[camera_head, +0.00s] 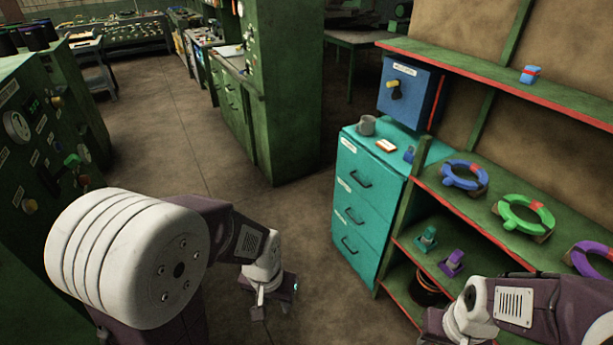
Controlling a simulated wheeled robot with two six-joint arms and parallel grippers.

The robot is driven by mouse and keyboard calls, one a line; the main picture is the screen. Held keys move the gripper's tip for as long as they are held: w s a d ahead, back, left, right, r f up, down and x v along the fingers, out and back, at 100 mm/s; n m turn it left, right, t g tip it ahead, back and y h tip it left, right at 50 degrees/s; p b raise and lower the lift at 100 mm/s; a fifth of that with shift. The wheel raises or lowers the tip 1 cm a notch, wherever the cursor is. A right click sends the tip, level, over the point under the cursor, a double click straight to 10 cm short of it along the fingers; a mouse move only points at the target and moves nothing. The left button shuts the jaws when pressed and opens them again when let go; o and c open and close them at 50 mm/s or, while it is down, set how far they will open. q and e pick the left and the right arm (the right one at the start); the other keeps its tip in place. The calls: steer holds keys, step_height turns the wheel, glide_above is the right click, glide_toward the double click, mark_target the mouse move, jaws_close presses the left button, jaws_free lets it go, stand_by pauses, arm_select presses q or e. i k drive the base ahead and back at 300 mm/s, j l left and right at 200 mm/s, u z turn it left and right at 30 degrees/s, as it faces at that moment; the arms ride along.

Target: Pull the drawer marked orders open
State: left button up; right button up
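A teal drawer cabinet (395,190) stands right of centre, with three drawers stacked on its front. The top drawer (357,175), middle drawer (352,212) and bottom drawer (350,243) each have a dark bar handle and a small pale label. The labels are too small to read, and all three drawers look closed. My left gripper (272,302) points down over the floor, left of the cabinet and apart from it; its fingers look spread and empty. My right gripper (430,326) is at the lower right, partly hidden by its wrist, and its fingers do not show clearly.
A mug (366,125) and small items stand on the cabinet top. To the right, a green shelf (470,208) holds coloured rings. Green machinery (40,150) stands left. The floor before the drawers is clear.

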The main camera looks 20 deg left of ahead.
mark_target(381, 186)
steer(key=i+l+u, duration=0.15)
steer(key=i, duration=0.4)
steer(key=i+l+u, duration=0.2)
steer(key=i, duration=0.3)
